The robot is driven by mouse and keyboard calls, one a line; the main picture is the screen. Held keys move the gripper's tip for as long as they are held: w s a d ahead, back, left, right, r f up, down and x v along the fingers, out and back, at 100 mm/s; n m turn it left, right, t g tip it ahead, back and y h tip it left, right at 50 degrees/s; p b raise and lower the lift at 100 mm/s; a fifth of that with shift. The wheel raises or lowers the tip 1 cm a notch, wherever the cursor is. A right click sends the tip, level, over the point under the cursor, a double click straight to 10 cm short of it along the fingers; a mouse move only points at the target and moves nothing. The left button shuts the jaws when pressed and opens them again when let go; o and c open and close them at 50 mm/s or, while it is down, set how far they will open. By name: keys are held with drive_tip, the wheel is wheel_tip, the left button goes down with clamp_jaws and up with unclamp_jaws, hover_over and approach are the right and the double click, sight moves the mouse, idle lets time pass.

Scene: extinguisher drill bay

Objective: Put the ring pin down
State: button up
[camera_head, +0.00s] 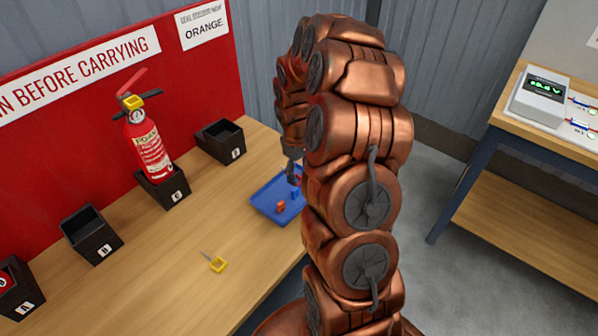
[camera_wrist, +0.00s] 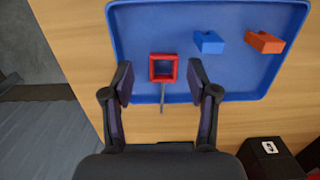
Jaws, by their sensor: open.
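A red ring pin (camera_wrist: 163,68), a square ring with a thin grey shaft, is at the blue tray (camera_wrist: 135,30) in the wrist view. Its shaft points toward my gripper and crosses the tray's near rim. My gripper (camera_wrist: 160,82) is open, with one finger on each side of the red ring and gaps between. In the head view my gripper (camera_head: 292,172) is low over the tray (camera_head: 262,200), partly hidden by my arm. A yellow ring pin (camera_head: 218,264) lies on the bench.
A blue piece (camera_wrist: 209,42) and an orange piece (camera_wrist: 265,42) lie in the tray. A red extinguisher (camera_head: 148,148) stands in a black holder (camera_head: 165,190). Other black holders (camera_head: 92,236) line the red board. Bare bench (camera_head: 150,275) lies left of the tray.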

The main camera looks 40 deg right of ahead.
sight(297, 178)
drive_tip(key=shift+w+r+b, duration=0.2)
drive_tip(key=shift+r+b, duration=0.3)
drive_tip(key=shift+r, duration=0.2)
wheel_tip(297, 178, up, 10)
drive_tip(key=b, duration=0.2)
drive_tip(key=s+a+r, duration=0.4)
drive_tip(key=a, duration=0.4)
drive_tip(key=s+a+m, duration=0.1)
drive_tip(key=s+a, duration=0.3)
drive_tip(key=s, duration=0.4)
drive_tip(key=s+a, duration=0.5)
drive_tip(key=s, duration=0.3)
drive_tip(key=s+a+f+m+g, duration=0.1)
drive_tip(key=s+a, duration=0.4)
drive_tip(key=s, duration=0.3)
drive_tip(key=shift+s+a+m, duration=0.2)
drive_tip(key=shift+s+m, duration=0.1)
drive_tip(key=shift+s, duration=0.1)
drive_tip(key=shift+r, duration=0.1)
